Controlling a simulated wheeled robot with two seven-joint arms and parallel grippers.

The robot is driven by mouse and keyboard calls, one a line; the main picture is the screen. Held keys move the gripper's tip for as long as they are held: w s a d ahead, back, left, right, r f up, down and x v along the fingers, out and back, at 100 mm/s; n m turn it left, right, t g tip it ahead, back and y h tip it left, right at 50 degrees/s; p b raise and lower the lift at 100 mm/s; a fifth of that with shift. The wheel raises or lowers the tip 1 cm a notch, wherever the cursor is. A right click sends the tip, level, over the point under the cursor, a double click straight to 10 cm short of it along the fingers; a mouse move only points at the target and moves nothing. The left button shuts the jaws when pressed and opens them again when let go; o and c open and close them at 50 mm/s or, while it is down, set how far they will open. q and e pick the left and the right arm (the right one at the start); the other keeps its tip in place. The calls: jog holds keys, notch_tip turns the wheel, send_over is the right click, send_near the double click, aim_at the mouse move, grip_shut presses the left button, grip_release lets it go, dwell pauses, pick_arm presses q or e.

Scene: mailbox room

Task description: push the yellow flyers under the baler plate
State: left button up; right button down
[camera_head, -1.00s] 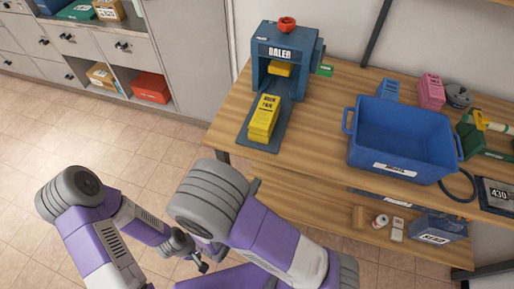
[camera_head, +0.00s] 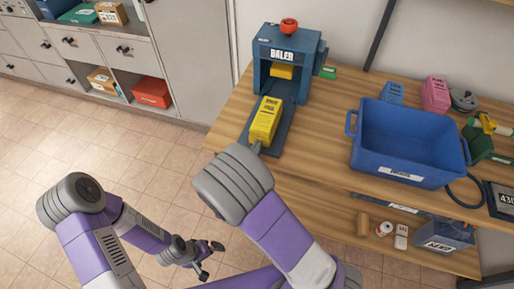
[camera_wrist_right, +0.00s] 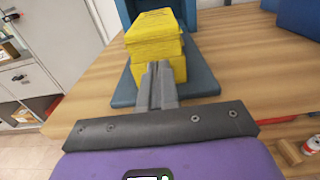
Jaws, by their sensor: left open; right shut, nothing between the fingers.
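A stack of yellow flyers (camera_head: 264,121) lies on the blue tray (camera_head: 285,127) in front of the blue baler (camera_head: 289,51). A yellow block-like part (camera_head: 281,72) shows inside the baler opening; I cannot tell whether it is the plate. My right gripper (camera_head: 256,148) is shut and empty, its tips at the near end of the stack. In the right wrist view the shut fingers (camera_wrist_right: 158,72) point at the flyers (camera_wrist_right: 156,45) and touch or nearly touch them. My left gripper (camera_head: 211,260) is open and empty, low over the floor, away from the table.
A blue bin (camera_head: 408,148) stands on the wooden table right of the baler. A small green piece (camera_head: 328,73) lies beside the baler. Pink and blue boxes stand behind the bin. A lower shelf holds a can (camera_head: 384,229) and a blue box.

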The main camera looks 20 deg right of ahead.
aim_at(261, 138)
jog(key=shift+w+d, duration=0.3)
jog(key=shift+w, duration=0.05)
jog(key=x, duration=0.3)
jog(key=shift+w+d, duration=0.2)
jog(key=shift+w, duration=0.15)
jog(key=shift+s+a, duration=0.1)
jog(key=shift+s, duration=0.05)
